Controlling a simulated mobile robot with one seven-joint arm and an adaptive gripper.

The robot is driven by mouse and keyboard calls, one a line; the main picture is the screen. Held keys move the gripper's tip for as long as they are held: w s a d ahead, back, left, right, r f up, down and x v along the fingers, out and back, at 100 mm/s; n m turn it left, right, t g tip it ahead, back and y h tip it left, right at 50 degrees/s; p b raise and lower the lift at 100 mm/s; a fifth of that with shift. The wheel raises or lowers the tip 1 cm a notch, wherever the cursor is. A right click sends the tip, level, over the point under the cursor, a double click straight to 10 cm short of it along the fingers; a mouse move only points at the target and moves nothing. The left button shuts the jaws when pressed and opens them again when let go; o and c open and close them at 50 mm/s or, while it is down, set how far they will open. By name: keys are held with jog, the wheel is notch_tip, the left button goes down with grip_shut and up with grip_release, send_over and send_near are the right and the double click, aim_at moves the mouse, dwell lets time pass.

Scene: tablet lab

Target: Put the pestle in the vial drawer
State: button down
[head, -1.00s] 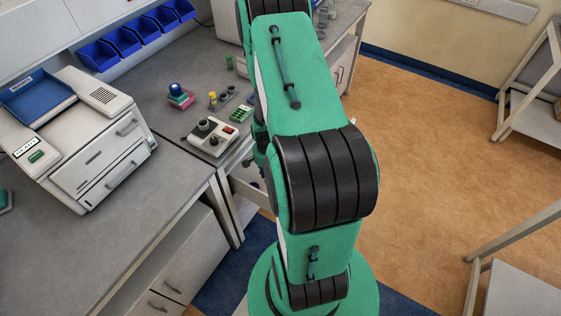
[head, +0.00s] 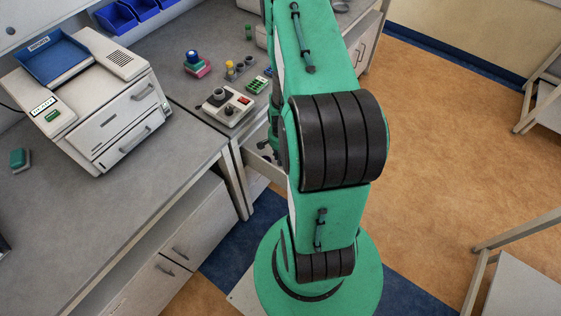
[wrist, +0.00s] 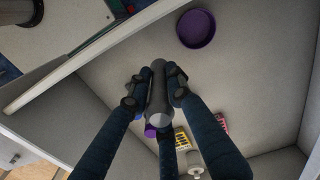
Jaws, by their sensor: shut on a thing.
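My gripper (wrist: 154,90) shows in the wrist view with its dark fingers shut on the pestle, a grey rod (wrist: 158,88) with a rounded end. The pestle is held over the inside of an open drawer, the vial drawer (wrist: 255,75), apparently above its floor. In the head view the drawer (head: 259,164) stands pulled out below the bench, mostly hidden by my green arm. The gripper and pestle cannot be made out clearly there.
In the drawer are a purple round dish (wrist: 196,28), a yellow item (wrist: 182,138), a pink item (wrist: 222,123) and a small pale object (wrist: 194,160). A device with a knob (head: 227,106) sits on the bench above. A white machine (head: 92,98) stands left.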

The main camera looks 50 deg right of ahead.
jog(key=shift+f+b, duration=0.35)
jog(key=shift+f, duration=1.45)
jog(key=shift+f, duration=0.1)
jog(key=c, duration=1.6)
grip_release()
notch_tip(320, 180, up, 12)
jog(key=shift+r+p, duration=0.1)
jog(key=shift+p, duration=1.15)
